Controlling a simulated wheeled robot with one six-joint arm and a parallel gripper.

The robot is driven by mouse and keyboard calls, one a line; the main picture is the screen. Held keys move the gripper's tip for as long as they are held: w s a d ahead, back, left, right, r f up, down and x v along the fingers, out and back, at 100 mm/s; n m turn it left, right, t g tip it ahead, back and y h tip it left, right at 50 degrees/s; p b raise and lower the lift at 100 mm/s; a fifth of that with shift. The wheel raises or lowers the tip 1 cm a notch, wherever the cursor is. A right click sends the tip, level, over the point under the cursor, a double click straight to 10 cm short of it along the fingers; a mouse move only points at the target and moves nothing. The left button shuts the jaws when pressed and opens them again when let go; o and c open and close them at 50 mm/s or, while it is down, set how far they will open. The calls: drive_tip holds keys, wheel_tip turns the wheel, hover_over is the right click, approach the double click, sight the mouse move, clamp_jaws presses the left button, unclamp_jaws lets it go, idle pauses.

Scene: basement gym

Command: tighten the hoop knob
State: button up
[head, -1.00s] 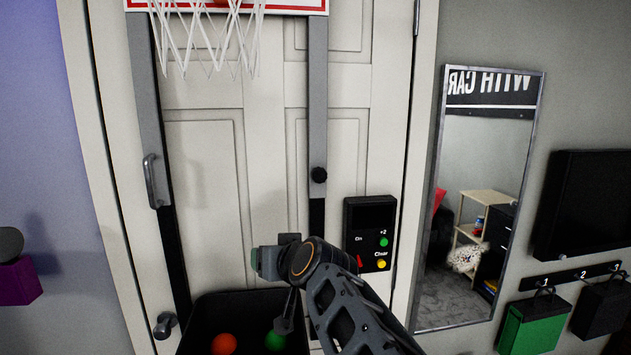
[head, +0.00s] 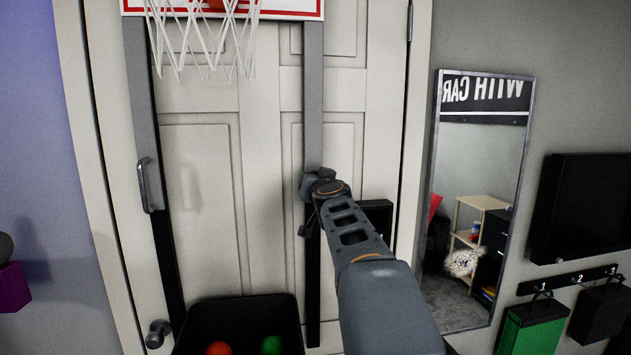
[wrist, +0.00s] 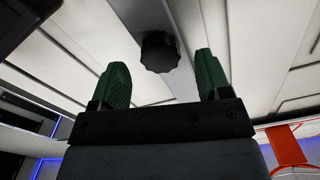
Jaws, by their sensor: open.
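The hoop knob, a black ridged knob (wrist: 160,52), sits on a grey upright in the wrist view. It lies between and ahead of the two green-padded fingers of my gripper (wrist: 167,78), with a visible gap to each finger. My gripper is open and empty. In the head view my gripper (head: 312,185) is at the right grey upright (head: 314,100) of the hoop frame, and my wrist and arm hide the knob. The hoop's white net (head: 203,38) hangs at the top of the door.
A black bin (head: 240,310) with an orange ball (head: 219,349) and a green ball (head: 271,345) stands below. A black panel (head: 377,215) is partly behind my arm. A mirror (head: 480,190) hangs at right. A metal handle (head: 150,185) is on the left upright.

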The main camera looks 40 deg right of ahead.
drive_tip(key=shift+x, duration=1.4)
drive_tip(key=shift+c, duration=0.2)
drive_tip(key=c, duration=0.9)
